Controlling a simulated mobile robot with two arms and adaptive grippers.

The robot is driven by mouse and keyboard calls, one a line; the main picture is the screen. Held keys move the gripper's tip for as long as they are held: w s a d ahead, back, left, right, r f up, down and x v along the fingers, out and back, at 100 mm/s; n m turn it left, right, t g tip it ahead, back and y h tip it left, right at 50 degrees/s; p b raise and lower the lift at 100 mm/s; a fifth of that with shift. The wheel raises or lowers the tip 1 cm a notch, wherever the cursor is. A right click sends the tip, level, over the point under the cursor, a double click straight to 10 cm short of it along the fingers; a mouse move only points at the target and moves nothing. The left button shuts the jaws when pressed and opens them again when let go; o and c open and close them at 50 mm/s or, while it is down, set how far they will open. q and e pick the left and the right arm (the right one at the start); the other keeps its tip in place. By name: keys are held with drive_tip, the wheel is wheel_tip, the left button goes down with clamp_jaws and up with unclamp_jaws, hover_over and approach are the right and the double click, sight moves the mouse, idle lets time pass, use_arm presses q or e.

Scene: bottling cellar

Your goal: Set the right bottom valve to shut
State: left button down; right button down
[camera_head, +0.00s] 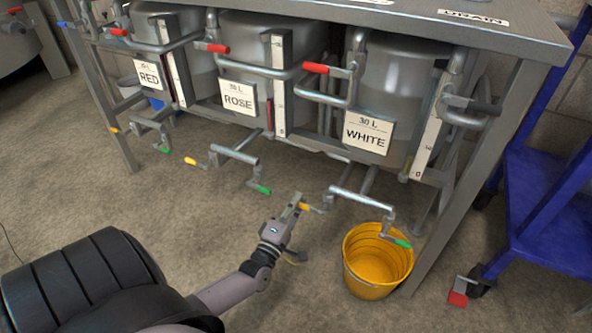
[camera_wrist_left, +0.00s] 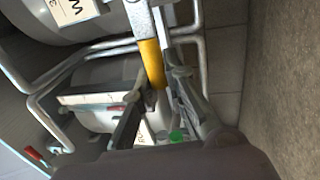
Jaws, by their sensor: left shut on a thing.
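The WHITE tank (camera_head: 385,85) stands at the right end of the row. Below it, a bottom pipe (camera_head: 362,198) carries a yellow lever (camera_head: 309,208) at its left end and a green lever (camera_head: 397,241) at its right end. My left gripper (camera_head: 297,202) is shut on the yellow lever, which also shows between the fingers in the left wrist view (camera_wrist_left: 151,62). The lever tip is partly hidden by the fingers. A green end (camera_wrist_left: 177,136) shows beyond them in the wrist view. My right gripper is not in view.
A yellow bucket (camera_head: 364,285) stands on the floor under the green lever. The ROSE tank (camera_head: 250,65) and RED tank (camera_head: 165,55) have similar low levers. A table leg (camera_head: 475,180) and blue cart (camera_head: 540,225) stand at right. The floor in front is mostly clear.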

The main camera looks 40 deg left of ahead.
use_arm(q)
drive_tip(key=shift+f, duration=0.1)
idle(0.4)
drive_tip(key=c, duration=1.6)
unclamp_jaws()
drive_tip(key=shift+s, duration=0.1)
drive_tip(key=v, duration=1.2)
